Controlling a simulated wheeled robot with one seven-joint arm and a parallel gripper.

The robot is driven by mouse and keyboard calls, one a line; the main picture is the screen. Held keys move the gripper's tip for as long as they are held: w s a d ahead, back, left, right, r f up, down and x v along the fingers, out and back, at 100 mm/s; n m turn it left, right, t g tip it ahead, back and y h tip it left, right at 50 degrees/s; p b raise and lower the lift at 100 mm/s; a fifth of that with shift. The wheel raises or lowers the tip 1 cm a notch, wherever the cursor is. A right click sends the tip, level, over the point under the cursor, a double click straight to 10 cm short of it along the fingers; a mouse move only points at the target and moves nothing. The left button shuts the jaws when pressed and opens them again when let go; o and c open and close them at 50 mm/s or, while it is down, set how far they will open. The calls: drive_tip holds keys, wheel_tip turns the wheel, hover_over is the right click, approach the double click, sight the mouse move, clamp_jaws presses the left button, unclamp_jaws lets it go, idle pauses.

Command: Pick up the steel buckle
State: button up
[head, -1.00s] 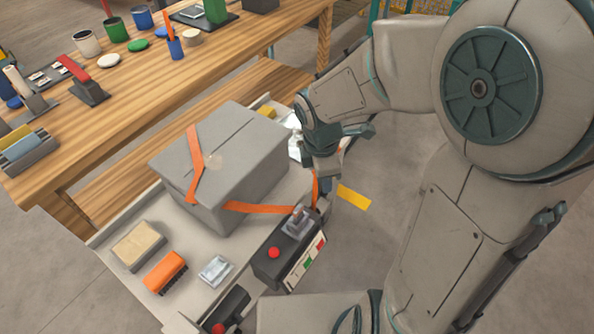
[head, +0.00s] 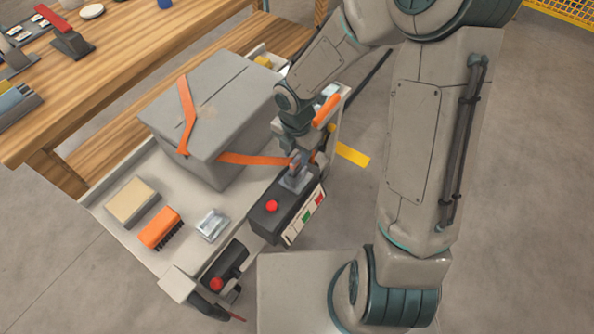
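A grey metal piece that looks like the steel buckle (head: 294,181) sits on top of the black control box at the cart's near right edge. The end of an orange strap (head: 250,159) from the grey box reaches toward it. My gripper (head: 297,160) points down right at the piece's upper end, from above and behind. The fingers are small and overlap the piece in the picture, so I cannot tell whether they touch it or are open or shut.
The large grey strapped box (head: 225,100) stands left of my gripper. The control box (head: 270,222) has a red button (head: 271,206). An orange brush (head: 160,230), a tan block (head: 131,202) and a shiny clear piece (head: 212,225) lie on the cart's near left. A wooden bench (head: 130,80) stands behind.

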sight(296, 159)
drive_tip(key=shift+f+b, duration=0.9)
drive_tip(key=shift+f, duration=1.85)
clamp_jaws()
